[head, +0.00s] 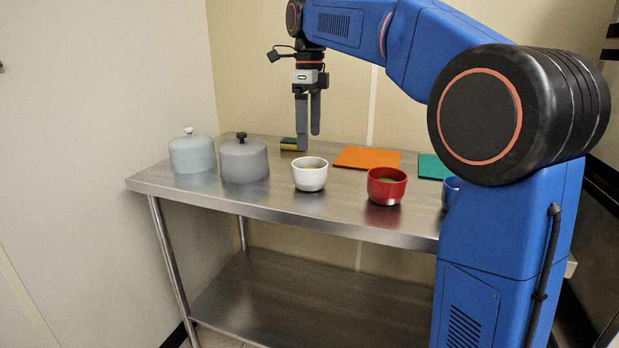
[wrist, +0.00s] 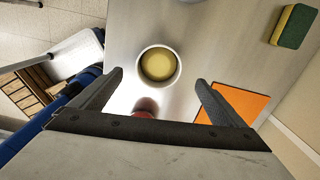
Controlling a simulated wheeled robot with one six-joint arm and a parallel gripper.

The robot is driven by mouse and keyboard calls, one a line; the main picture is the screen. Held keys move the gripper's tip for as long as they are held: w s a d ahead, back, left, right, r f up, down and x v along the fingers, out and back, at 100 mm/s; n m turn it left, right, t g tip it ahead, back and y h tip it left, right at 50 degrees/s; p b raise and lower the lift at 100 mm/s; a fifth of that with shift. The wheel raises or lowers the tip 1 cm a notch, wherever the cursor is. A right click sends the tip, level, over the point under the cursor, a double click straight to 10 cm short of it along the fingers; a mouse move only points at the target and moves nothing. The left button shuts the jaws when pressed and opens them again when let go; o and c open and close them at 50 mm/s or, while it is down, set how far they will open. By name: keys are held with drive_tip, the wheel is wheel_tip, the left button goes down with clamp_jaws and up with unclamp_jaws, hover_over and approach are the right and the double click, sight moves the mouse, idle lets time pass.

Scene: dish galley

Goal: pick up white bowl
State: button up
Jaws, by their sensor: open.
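The white bowl (head: 310,177) stands upright on the steel table, in front of the sponge and left of the red bowl. In the wrist view the white bowl (wrist: 158,66) shows from above, with something yellow inside. My gripper (head: 308,143) is above the table, behind and higher than the white bowl, pointing down. In the wrist view the two fingers of my gripper (wrist: 160,82) are spread apart with nothing between them, and the bowl lies beyond them. The gripper is open and touches nothing that I can see.
A red bowl (head: 386,190) with green inside and a partly hidden blue bowl (head: 451,188) stand to the right. Two lidded pots, pale (head: 192,156) and grey (head: 244,162), stand left. Behind are a sponge (head: 289,144), an orange mat (head: 367,157) and a green mat (head: 432,168).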

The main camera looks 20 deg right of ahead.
sight(310, 166)
wheel_tip(310, 166, down, 10)
drive_tip(key=shift+s+r, duration=0.15)
idle(0.5)
drive_tip(key=shift+c, duration=0.5)
drive_tip(key=c, duration=1.3)
